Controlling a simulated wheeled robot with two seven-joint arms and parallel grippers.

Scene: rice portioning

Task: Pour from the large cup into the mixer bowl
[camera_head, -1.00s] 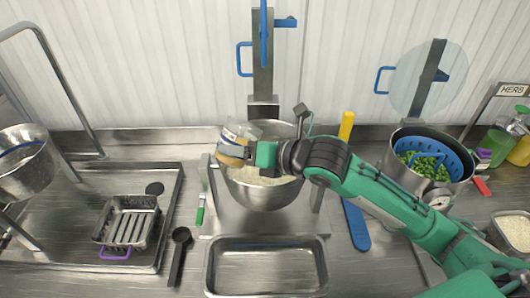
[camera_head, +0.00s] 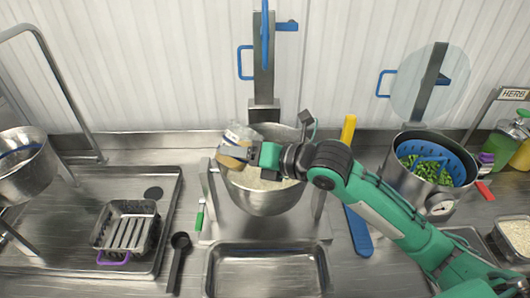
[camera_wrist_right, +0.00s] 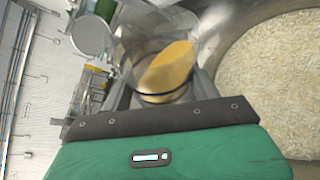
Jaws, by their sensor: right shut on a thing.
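The large cup (camera_head: 236,146) is clear, with a yellow-orange content. My right gripper (camera_head: 250,154) is shut on it and holds it over the left rim of the mixer bowl. The cup looks tilted. In the right wrist view the cup (camera_wrist_right: 135,40) sits between my fingers, with the yellow content (camera_wrist_right: 166,68) inside. The steel mixer bowl (camera_head: 262,200) holds pale grains; its inner wall also shows in the right wrist view (camera_wrist_right: 225,50). Whether anything is falling from the cup cannot be told. My left gripper is not in view.
A steel pot (camera_head: 405,180) with a blue strainer of green pieces stands at the right. An empty steel tray (camera_head: 268,250) lies in front of the bowl.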

